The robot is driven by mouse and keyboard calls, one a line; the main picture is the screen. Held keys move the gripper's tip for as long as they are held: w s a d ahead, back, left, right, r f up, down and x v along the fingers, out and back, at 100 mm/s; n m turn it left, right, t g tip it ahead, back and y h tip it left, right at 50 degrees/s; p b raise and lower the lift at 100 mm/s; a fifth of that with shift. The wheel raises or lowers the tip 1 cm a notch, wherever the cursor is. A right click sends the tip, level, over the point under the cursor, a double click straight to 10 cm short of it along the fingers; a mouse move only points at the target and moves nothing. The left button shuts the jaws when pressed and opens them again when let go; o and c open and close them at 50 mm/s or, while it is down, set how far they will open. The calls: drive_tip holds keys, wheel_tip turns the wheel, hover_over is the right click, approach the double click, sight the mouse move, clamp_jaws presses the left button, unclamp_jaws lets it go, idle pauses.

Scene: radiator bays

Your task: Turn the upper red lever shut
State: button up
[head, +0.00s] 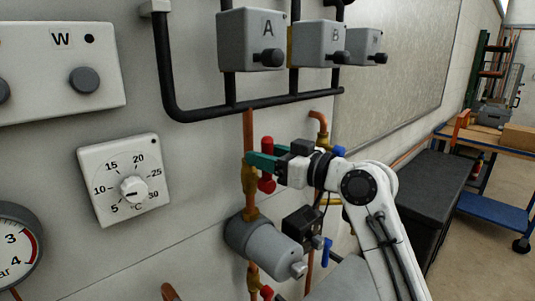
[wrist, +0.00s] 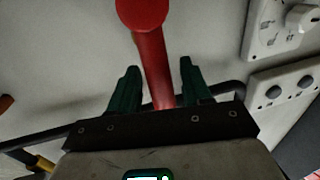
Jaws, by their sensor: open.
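The upper red lever (head: 267,184) is on the brass valve of the vertical copper pipe, below the grey boxes. It stands roughly upright, along the pipe. My gripper (head: 262,160) reaches in from the right with its green fingers at the lever, hiding its middle. In the wrist view the red lever (wrist: 153,62) runs between the two spread fingers of my gripper (wrist: 158,70), with a gap on each side. Its round end (wrist: 142,10) lies beyond the fingertips. The fingers are open and not closed on it.
A grey cylindrical pump (head: 265,240) sits just below, with a blue lever (head: 327,250) beside it. Another red handle (head: 266,292) shows at the bottom. Black pipes (head: 230,108) and grey boxes (head: 252,40) are above. A dial thermostat (head: 125,180) is on the left.

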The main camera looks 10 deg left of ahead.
clamp_jaws()
idle(0.4)
